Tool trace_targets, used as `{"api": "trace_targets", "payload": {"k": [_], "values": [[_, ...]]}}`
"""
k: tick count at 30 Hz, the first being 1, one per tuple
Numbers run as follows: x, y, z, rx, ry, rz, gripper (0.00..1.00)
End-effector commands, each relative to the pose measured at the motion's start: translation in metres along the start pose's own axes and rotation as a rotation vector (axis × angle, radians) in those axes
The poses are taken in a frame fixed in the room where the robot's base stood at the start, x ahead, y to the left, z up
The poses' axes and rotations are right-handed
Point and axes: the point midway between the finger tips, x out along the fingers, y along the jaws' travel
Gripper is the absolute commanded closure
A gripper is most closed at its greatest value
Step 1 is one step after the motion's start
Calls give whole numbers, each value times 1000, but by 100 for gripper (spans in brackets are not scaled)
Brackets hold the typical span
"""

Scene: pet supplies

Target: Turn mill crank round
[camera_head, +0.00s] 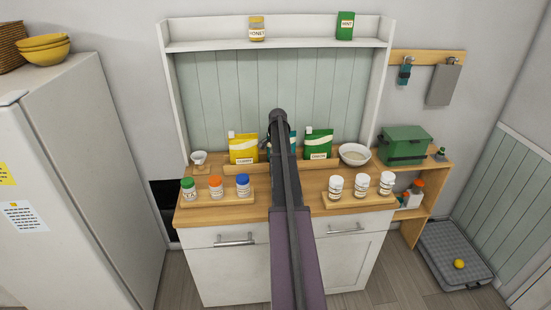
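I cannot make out a mill crank for certain. A small white cup-shaped piece (199,158) stands on a small wooden block at the left back of the wooden counter (260,214); I cannot tell if it is part of the mill. My arm runs up the middle of the view and hides the centre of the counter. A small dark part beside the arm may be my gripper (265,144); its fingers are hidden behind the arm. Whatever stands behind the arm is mostly hidden, with a bit of a teal bag (292,143) showing.
A yellow bag (243,149) and a green bag (318,145) stand at the back, a white bowl (354,153) to their right. Capped jars stand on a left tray (240,199) and a right tray (352,203). A shelf (300,43) is above; a green box (404,145) stands right.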

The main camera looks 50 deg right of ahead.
Motion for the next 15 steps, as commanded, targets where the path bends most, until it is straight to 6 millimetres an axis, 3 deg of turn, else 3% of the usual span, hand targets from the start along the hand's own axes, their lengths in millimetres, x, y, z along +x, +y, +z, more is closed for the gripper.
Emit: {"api": "trace_targets", "payload": {"k": [15], "values": [[0,2,0,1,0,4,25]]}}
